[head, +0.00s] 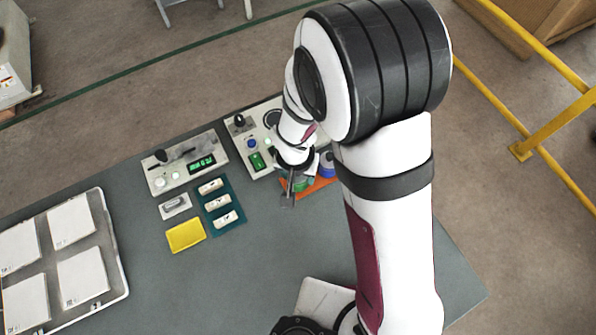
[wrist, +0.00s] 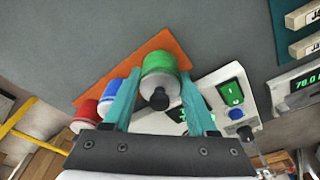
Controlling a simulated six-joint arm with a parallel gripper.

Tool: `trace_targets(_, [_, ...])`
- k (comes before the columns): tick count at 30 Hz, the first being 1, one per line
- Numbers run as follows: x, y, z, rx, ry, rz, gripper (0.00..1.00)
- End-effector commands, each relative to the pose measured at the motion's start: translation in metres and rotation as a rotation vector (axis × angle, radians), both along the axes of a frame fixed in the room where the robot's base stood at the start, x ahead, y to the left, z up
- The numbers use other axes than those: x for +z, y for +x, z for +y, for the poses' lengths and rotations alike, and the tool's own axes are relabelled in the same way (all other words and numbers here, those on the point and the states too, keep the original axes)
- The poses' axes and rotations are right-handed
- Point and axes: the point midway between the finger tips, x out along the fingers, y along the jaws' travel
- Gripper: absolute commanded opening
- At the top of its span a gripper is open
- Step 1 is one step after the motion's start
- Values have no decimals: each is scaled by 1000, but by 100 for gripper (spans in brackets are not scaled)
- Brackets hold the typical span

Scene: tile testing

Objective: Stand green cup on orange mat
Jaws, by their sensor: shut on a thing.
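The green cup (wrist: 160,62) is between the two fingers of my gripper (wrist: 160,76), which is shut on it. In the wrist view the cup overlaps the orange mat (wrist: 152,42). I cannot tell whether its base touches the mat. A black knob-like shape shows just below the cup there; I cannot tell whether it belongs to the cup. In the head view my gripper (head: 289,194) is at the left part of the orange mat (head: 316,187). Only a bit of the green cup (head: 303,184) shows, and my arm hides part of the mat.
A blue cup (wrist: 112,94) and a red cup (wrist: 86,114) stand close beside the green cup. A control panel (head: 246,139) with knobs lies just behind. A teal rack (head: 221,207), a yellow block (head: 186,235) and a tile tray (head: 119,268) lie left. The front table is clear.

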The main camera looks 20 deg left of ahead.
Motion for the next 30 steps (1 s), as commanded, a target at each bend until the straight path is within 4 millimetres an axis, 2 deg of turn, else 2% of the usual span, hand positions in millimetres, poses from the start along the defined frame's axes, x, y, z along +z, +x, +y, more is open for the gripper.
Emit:
trace_targets(20, [-5,0,0,0,0,0,0])
trace_targets(21, [-5,0,0,0,0,0,61])
trace_targets(26, [-5,0,0,0,0,0,90])
trace_targets(30, [-5,0,0,0,0,0,93])
